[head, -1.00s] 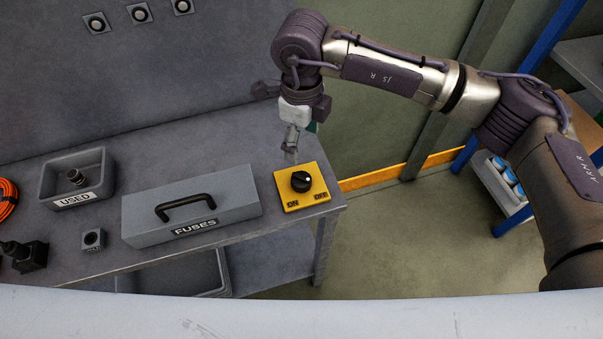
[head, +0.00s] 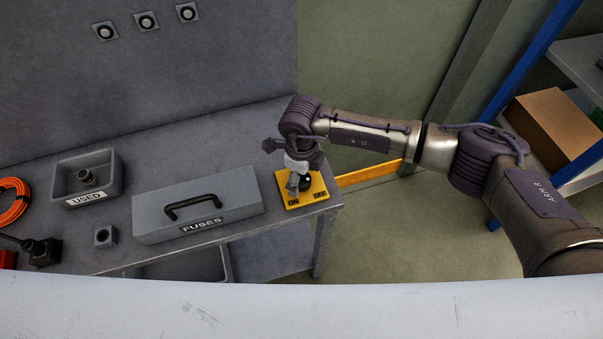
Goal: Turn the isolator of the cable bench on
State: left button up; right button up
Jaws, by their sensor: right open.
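The isolator is a yellow plate (head: 318,193) with a black rotary knob (head: 306,182), at the right end of the grey bench (head: 130,252). Its front edge carries the words ON at the left and OFF at the right. My right gripper (head: 293,186) points down over the plate, open, with its fingers at the left side of the knob. I cannot tell whether a finger touches the knob. The gripper and wrist hide part of the plate and knob, so the pointer's direction is not clear. My left gripper is not in view.
A grey FUSES box (head: 160,225) with a black handle stands just left of the isolator. Further left are a USED tray (head: 115,178), a small socket block (head: 104,236), a black plug (head: 45,252) and an orange cable coil (head: 13,203). Shelving (head: 575,60) stands at the right.

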jog(key=shift+c, duration=0.2)
jog(key=c, duration=1.1)
